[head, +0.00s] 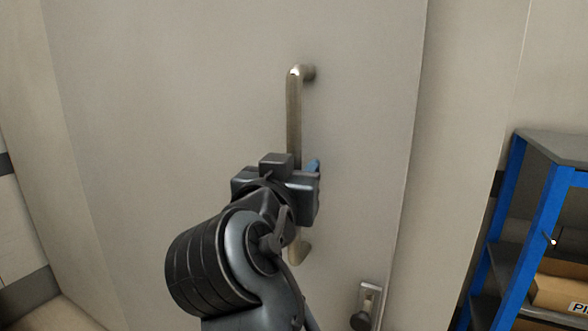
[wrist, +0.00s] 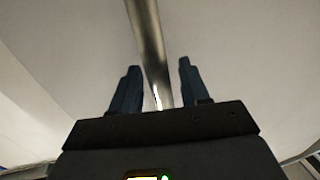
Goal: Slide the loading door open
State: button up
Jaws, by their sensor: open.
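The loading door (head: 180,80) is a large pale grey panel that fills the middle of the head view. Its handle (head: 294,115) is a long upright metal bar, and it also shows in the wrist view (wrist: 148,40). My gripper (wrist: 157,68) is open, with one blue finger on each side of the bar in the picture. In the head view my gripper (head: 312,165) is in front of the middle of the handle and hides part of it. I cannot tell how deep the bar sits between the fingers.
A small lock fitting (head: 366,305) with a dark knob is low on the right. A blue-framed shelf (head: 535,215) with a cardboard box (head: 560,290) stands at the right. Pale wall (head: 465,110) lies between the door's right edge and the shelf.

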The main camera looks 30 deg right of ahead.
grip_shut()
dwell(0.3)
